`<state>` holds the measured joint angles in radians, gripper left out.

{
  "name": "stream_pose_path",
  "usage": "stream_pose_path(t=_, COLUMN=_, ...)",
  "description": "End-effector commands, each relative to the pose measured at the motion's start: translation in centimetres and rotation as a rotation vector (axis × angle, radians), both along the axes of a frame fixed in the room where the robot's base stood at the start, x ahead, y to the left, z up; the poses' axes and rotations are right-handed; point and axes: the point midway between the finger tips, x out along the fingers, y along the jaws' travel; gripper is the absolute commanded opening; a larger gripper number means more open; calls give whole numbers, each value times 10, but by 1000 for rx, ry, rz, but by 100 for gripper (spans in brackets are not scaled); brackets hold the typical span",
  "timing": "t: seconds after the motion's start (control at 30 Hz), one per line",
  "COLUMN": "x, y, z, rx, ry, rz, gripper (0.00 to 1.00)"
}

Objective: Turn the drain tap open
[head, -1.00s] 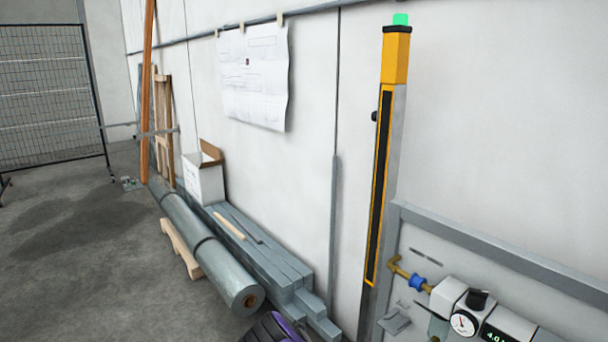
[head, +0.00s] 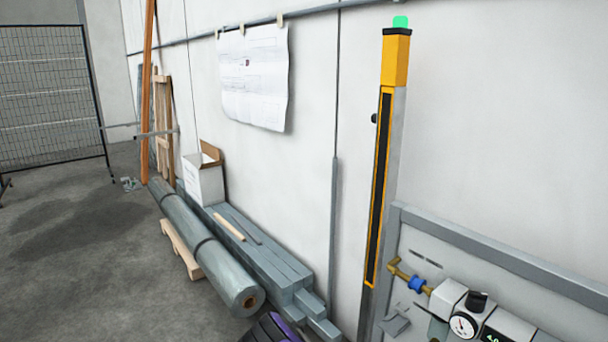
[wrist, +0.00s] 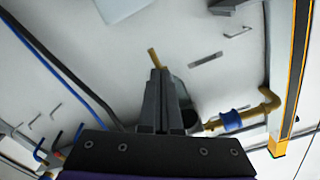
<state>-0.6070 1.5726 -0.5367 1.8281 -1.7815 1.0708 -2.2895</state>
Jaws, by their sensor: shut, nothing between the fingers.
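In the wrist view, a small brass piece (wrist: 154,57), which looks like the drain tap's lever, shows just past the tips of my gripper (wrist: 159,72). The fingers are shut together with nothing between them. The tips are at or very near the brass piece; I cannot tell whether they touch. A dark bowl (wrist: 190,117) is partly hidden behind the fingers. In the head view, the grey air unit with a round gauge (head: 463,325) is at the lower right, cut by the frame edge. The tap and gripper do not show there.
A brass pipe with a blue fitting (head: 416,284) joins the unit from the left; the fitting also shows in the wrist view (wrist: 233,121). A yellow and black post (head: 379,190) stands beside the panel. Grey beams (head: 262,248) and a roll (head: 205,245) lie along the wall.

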Motion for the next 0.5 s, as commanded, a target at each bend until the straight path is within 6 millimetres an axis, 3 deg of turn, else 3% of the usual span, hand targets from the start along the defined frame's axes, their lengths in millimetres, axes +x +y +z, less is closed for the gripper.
stream_pose_path(t=0.5, x=6, y=5, z=3, rx=-1, ry=0, rz=1, gripper=0)
